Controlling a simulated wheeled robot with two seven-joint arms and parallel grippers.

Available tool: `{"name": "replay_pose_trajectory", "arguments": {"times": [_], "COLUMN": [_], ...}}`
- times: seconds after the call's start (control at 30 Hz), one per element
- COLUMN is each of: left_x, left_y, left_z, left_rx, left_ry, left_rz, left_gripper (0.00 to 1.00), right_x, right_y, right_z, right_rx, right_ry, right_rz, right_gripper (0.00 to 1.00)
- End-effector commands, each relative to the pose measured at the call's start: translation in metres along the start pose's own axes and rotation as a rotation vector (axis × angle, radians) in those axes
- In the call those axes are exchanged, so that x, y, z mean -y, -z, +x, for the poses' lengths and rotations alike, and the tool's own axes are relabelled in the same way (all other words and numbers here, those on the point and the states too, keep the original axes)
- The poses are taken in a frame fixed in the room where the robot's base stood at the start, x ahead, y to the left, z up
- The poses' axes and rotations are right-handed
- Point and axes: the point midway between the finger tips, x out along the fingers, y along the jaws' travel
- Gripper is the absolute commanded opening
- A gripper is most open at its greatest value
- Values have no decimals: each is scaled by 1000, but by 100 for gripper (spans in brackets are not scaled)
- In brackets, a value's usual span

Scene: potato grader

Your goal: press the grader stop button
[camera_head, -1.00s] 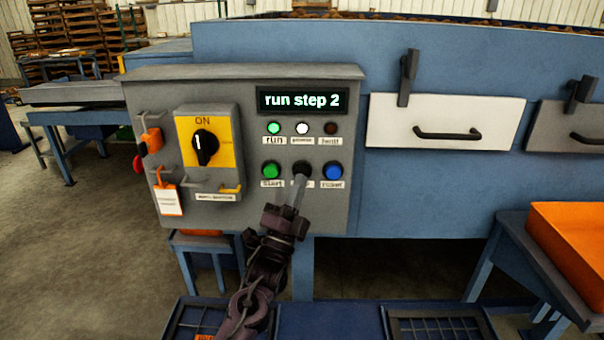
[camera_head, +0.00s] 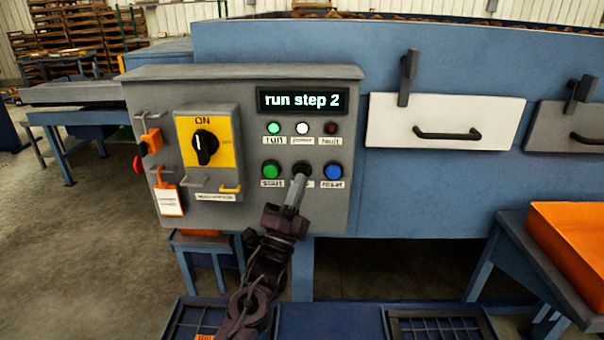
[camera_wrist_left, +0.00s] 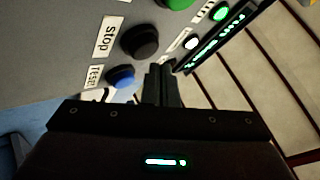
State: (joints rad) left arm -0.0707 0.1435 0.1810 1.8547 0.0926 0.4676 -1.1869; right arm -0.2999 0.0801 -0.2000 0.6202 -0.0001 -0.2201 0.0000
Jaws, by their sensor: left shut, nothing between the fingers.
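The black stop button (camera_head: 301,168) sits in the lower row of the grey control panel (camera_head: 345,205), between the green start button (camera_head: 271,170) and the blue reset button (camera_head: 333,171). My left gripper (camera_head: 296,186) is shut and empty, its tips just below and over the lower part of the stop button. In the left wrist view the stop button (camera_wrist_left: 140,41) shows beside my shut fingers (camera_wrist_left: 160,72), with its "stop" label. I cannot tell whether the tips touch it. The display (camera_head: 302,100) reads "run step 2" and the green run lamp (camera_head: 273,128) is lit. My right gripper is out of view.
A yellow switch plate with a black knob (camera_head: 205,148) at ON is left on the panel. An orange tag (camera_head: 168,199) hangs at its left edge. A white drawer (camera_head: 445,122) is to the right. An orange crate (camera_head: 570,240) stands at the lower right.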

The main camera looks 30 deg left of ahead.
Motion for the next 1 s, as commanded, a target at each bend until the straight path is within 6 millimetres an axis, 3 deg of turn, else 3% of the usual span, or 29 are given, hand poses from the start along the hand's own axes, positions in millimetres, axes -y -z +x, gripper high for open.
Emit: {"name": "replay_pose_trajectory", "arguments": {"times": [1.0], "left_x": [-6], "left_y": [-6], "left_z": [9], "left_rx": [0], "left_ry": [0], "left_rz": [0], "left_gripper": [0], "right_x": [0], "right_y": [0], "right_z": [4], "right_rx": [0], "right_ry": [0], "right_rz": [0], "right_gripper": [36]}}
